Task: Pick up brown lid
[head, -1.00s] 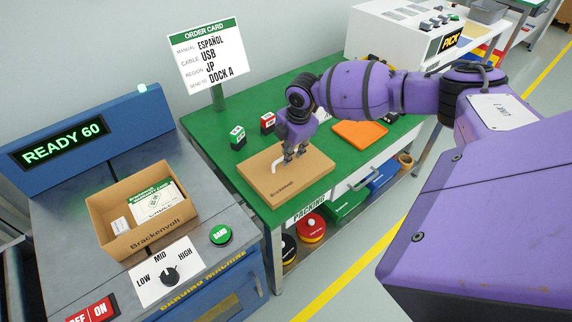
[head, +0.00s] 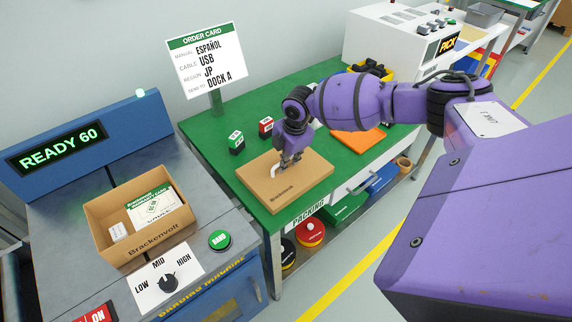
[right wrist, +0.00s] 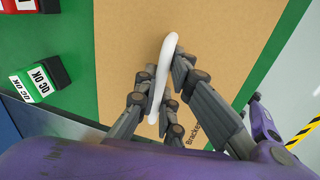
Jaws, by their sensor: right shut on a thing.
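The brown lid (head: 308,187) lies flat on the green packing table, with a white handle (head: 276,171) on its top and a brand word along its front edge. My right gripper (head: 289,161) is above the lid at the handle. In the right wrist view the gripper (right wrist: 158,95) is shut with its fingers on either side of the white handle (right wrist: 164,68). The lid (right wrist: 215,40) fills the area under the fingers there. My left gripper is not in view.
An open brown box (head: 165,239) with cards and a small white item stands on the grey banding machine at left. Two stamps, green (head: 236,143) and red (head: 266,127), stand behind the lid. An orange pad (head: 358,142) lies to its right. The order card sign (head: 206,60) stands at the back.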

